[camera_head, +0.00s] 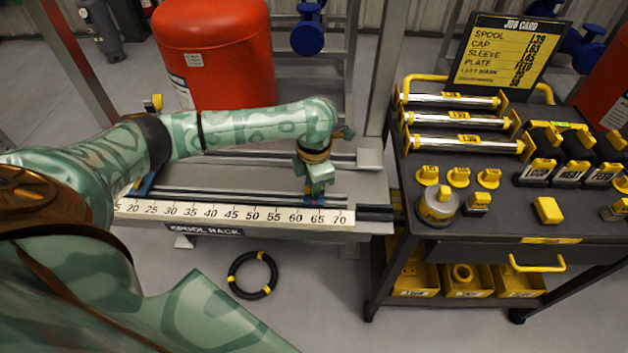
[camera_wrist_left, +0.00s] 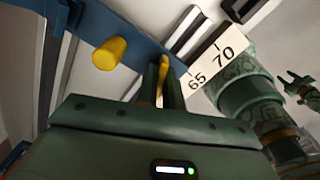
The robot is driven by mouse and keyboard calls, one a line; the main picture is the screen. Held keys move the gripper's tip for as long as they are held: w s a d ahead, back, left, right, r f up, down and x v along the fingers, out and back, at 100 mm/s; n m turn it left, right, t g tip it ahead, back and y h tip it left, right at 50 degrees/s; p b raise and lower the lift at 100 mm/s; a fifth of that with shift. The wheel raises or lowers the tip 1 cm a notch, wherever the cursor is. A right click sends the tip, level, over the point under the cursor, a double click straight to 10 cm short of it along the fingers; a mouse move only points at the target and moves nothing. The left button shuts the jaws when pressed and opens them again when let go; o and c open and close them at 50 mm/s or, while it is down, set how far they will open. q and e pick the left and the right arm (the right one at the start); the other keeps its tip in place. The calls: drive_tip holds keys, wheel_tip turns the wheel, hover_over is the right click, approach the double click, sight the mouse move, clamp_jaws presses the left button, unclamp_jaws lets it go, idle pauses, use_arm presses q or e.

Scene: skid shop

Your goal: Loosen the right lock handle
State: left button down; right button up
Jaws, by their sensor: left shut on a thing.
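My left gripper (camera_head: 318,190) reaches down over the right end of the spool rack, by the 65 mark of its scale. In the left wrist view its two dark fingers (camera_wrist_left: 168,92) are shut on a yellow handle (camera_wrist_left: 162,76), mostly hidden between them. The handle is beside a blue bar (camera_wrist_left: 75,38). A separate rounded yellow knob (camera_wrist_left: 108,53) stands on that bar, apart from the fingers. In the head view the gripper hides the handle. My right gripper (camera_wrist_left: 297,88) shows small at the right of the left wrist view, its fingers apart and empty.
The white scale (camera_head: 230,214) runs along the rack's front edge. A black cart (camera_head: 480,246) with metal rods and yellow parts stands close at right. A red tank (camera_head: 215,55) is behind the rack. A black ring (camera_head: 252,275) lies on the floor in front.

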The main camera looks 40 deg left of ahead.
use_arm(q)
drive_tip(key=shift+m, duration=0.4)
drive_tip(key=m, duration=0.3)
drive_tip(key=c, duration=1.9)
unclamp_jaws()
drive_tip(key=shift+m, duration=0.4)
drive_tip(key=o, duration=0.4)
drive_tip(key=shift+c, duration=0.2)
wheel_tip(320, 180, up, 7)
drive_tip(key=p, duration=0.6)
drive_tip(key=shift+r+p, duration=0.1)
drive_tip(key=shift+p, duration=0.3)
